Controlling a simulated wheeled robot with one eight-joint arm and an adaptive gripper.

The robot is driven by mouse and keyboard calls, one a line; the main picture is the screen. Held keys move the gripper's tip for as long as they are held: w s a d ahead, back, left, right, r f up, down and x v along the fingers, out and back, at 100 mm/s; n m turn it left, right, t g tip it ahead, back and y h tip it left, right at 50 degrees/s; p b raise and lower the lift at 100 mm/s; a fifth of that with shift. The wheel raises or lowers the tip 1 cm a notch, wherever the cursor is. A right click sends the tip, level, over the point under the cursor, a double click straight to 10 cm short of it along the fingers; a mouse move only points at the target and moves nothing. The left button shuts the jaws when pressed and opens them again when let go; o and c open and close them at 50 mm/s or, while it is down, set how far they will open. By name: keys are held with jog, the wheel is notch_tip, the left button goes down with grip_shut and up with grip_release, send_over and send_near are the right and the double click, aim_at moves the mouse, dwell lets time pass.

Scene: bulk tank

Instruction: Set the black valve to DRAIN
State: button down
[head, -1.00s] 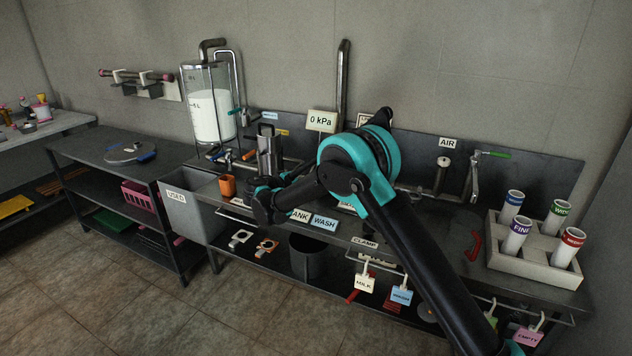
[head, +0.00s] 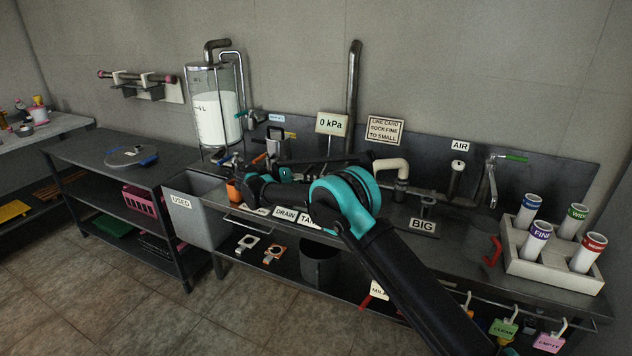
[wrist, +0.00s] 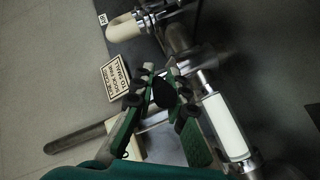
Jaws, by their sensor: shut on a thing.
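My gripper (wrist: 163,86) shows in the wrist view with its green-padded fingers closed on a small black part, which looks like the black valve's handle (wrist: 165,94). The fingers hide most of it, and I cannot read which way it points. In the head view my arm crosses in front of the bench and hides the gripper's fingertips and the valve. The DRAIN label (head: 285,214) shows on the bench's front edge, left of a partly covered TANK label (head: 308,220).
A glass tank (head: 214,110) of white liquid stands at the back left. The 0 kPa display (head: 331,123) and line card sign (head: 385,130) stand behind my arm. A rack (head: 550,262) of labelled tubes is at the right. The grey USED bin (head: 196,214) is at the left.

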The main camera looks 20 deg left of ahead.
jog(key=c, duration=1.5)
grip_release()
jog(key=v, duration=1.2)
jog(key=shift+c, duration=0.3)
